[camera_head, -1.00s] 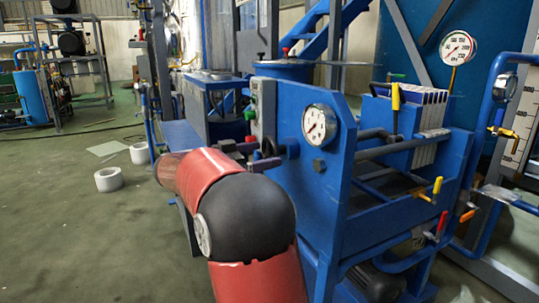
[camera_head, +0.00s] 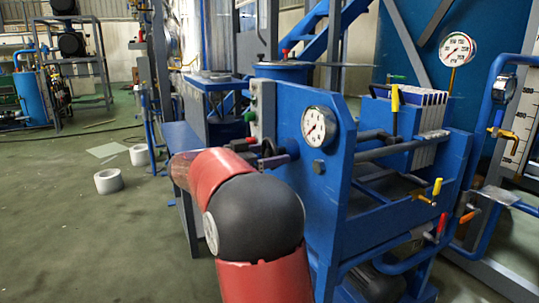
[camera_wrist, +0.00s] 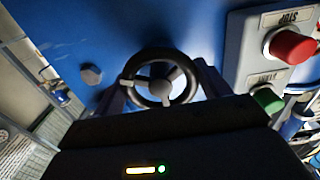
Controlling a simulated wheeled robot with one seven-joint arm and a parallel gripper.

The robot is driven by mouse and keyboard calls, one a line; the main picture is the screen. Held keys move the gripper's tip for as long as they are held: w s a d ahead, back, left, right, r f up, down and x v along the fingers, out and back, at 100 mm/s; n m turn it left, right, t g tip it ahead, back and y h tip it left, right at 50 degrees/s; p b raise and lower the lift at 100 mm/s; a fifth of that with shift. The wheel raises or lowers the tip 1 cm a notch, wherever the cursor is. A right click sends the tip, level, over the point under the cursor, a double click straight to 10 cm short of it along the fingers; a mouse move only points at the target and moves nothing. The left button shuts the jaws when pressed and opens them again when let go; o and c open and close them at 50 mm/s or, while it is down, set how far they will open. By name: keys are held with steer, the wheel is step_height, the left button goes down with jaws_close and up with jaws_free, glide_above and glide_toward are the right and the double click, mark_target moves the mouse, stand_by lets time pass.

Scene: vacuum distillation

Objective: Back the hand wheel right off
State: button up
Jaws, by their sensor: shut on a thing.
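The hand wheel (camera_wrist: 188,88) is a dark ring with pale spokes and a round hub, seen nearly face on in the wrist view, in front of the blue panel. My gripper (camera_wrist: 160,82) is shut on it, with one finger at each side of the rim. The lower rim is close to the dark gripper body. In the head view my gripper (camera_head: 269,156) is at the panel's left side, partly hidden behind my red arm, and the wheel is hard to make out there.
A red stop button (camera_wrist: 292,46) and a green button (camera_wrist: 267,100) are on a grey box right of the wheel in the wrist view. A bolt head (camera_wrist: 91,74) is to its left. A pressure gauge (camera_head: 319,127) is on the blue frame. Open floor lies left.

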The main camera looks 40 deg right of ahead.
steer(key=shift+n, duration=0.3)
steer(key=n, duration=0.4)
steer(key=shift+n, duration=0.3)
steer(key=n+p, duration=0.2)
steer(key=n, duration=0.3)
steer(key=shift+r+n, duration=0.15)
steer(key=shift+n, duration=0.15)
steer(key=n+p, duration=0.4)
steer(key=n, duration=0.2)
steer(key=shift+r+p, duration=0.1)
steer(key=shift+p, duration=0.3)
steer(key=n+p, duration=0.3)
steer(key=shift+n+p, duration=0.7)
steer(key=shift+n, duration=0.3)
steer(key=shift+f, duration=0.25)
steer(key=o, duration=1)
